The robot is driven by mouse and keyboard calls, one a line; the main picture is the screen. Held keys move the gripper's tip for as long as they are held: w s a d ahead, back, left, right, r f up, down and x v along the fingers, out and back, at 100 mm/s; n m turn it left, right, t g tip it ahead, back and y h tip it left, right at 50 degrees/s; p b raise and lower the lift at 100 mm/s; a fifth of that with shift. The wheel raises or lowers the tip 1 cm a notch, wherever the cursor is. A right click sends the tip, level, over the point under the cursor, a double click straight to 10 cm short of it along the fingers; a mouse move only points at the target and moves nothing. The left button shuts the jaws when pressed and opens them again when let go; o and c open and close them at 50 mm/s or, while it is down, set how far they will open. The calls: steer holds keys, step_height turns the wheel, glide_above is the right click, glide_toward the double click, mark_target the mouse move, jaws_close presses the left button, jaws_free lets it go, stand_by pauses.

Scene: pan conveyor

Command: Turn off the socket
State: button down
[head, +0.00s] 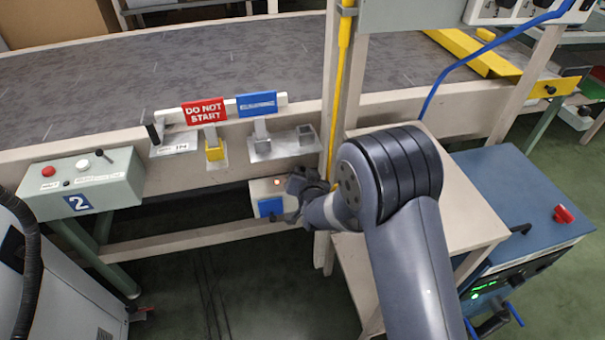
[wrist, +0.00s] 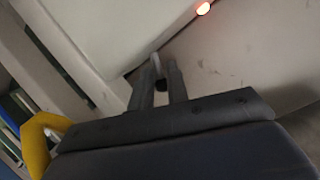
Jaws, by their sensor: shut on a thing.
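The socket (head: 266,187) is a small beige box with a blue cover, mounted low on the conveyor's frame rail in the head view. Its small indicator light glows orange-red, and the light (wrist: 203,8) also shows at the top of the wrist view. My gripper (head: 292,200) is at the socket's right side, partly covering it. In the wrist view, my gripper's two fingers (wrist: 158,80) are close together against the pale box, shut on a small part that looks like a switch. Most of that part is hidden between the fingers.
A red DO NOT START sign (head: 205,111) and a blue sign (head: 257,104) stand above on the rail. A control box marked 2 (head: 85,184) is at left. A blue cabinet (head: 520,200) and a beige stand (head: 465,215) are close on the right. A yellow cable (head: 341,90) runs down a post.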

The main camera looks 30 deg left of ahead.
steer(key=shift+s, duration=0.1)
steer(key=n, duration=0.1)
steer(key=a+n+t+h, duration=0.1)
steer(key=n, duration=0.1)
steer(key=shift+s, duration=0.4)
steer(key=shift+s+a+f+n+t+h, duration=0.15)
steer(key=shift+n+t+h, duration=0.15)
steer(key=shift+n, duration=0.35)
steer(key=shift+s+a+n+t+h, duration=0.1)
steer(key=shift+a+n+t+h, duration=0.05)
steer(key=shift+n+t, duration=0.4)
steer(key=shift+s+a+f+n+t+h, duration=0.15)
steer(key=shift+n+t+h, duration=0.1)
steer(key=shift+n, duration=0.45)
steer(key=shift+r, duration=0.1)
steer(key=c, duration=1.8)
jaws_free()
steer(key=shift+o, duration=0.2)
steer(key=shift+s+r+p, duration=0.1)
steer(key=shift+s+p, duration=0.05)
steer(key=shift+p, duration=0.15)
steer(key=p+v, duration=0.1)
steer(key=v, duration=0.9)
steer(key=shift+s, duration=0.3)
